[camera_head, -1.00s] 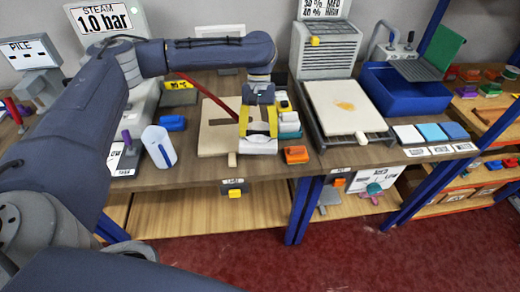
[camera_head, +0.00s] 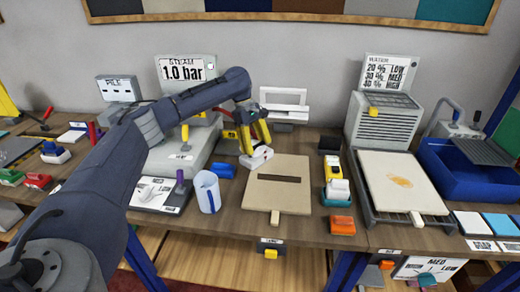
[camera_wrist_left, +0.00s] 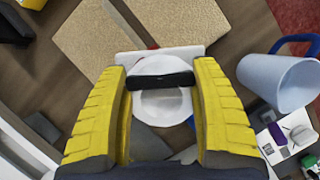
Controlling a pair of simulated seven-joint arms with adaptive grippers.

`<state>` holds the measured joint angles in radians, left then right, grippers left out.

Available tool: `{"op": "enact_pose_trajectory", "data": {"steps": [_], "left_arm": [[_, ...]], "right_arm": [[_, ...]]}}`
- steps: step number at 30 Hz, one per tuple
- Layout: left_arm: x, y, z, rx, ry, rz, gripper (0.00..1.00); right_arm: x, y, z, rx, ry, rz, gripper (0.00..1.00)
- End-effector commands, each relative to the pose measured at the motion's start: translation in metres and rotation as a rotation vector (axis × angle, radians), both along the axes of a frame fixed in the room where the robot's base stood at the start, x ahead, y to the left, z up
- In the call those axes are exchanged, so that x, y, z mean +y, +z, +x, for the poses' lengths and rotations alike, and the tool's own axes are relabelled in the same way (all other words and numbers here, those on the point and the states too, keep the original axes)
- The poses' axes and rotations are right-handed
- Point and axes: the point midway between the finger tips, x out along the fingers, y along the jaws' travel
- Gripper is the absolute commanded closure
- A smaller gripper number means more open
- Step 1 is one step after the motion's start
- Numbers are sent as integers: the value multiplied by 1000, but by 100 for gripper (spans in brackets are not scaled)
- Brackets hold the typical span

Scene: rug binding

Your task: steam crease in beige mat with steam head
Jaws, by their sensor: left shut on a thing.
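The beige mat (camera_head: 258,200) lies flat on the bench, with a dark straight crease (camera_head: 279,178) across its upper middle. My left gripper (camera_head: 255,146) is shut on the white steam head (camera_head: 256,158), just beyond the mat's upper left corner. Whether the steam head touches the bench is unclear. In the left wrist view, the gripper's yellow fingers (camera_wrist_left: 162,86) close on the dark handle of the round white steam head (camera_wrist_left: 160,106); beige surfaces (camera_wrist_left: 95,45) show past it. My right gripper is not in view.
The steam unit (camera_head: 188,110) with its "1.0 bar" display stands behind left. A pale blue cup (camera_head: 207,192) and a blue block (camera_head: 223,170) are left of the mat. A yellow-and-white tool (camera_head: 337,182) and an orange block (camera_head: 342,225) are right of it.

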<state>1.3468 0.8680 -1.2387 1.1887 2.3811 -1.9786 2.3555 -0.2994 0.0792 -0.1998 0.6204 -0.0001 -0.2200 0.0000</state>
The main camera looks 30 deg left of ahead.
Motion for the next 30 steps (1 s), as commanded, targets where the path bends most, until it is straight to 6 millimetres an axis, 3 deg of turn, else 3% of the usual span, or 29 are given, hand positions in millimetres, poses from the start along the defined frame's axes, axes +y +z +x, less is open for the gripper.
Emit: {"op": "enact_pose_trajectory", "data": {"steps": [21, 30], "left_arm": [[0, -49, 0, -2, 11, 2, 83], [0, -57, 0, -3, 10, 0, 83]], "right_arm": [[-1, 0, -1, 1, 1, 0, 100], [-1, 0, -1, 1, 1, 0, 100]]}}
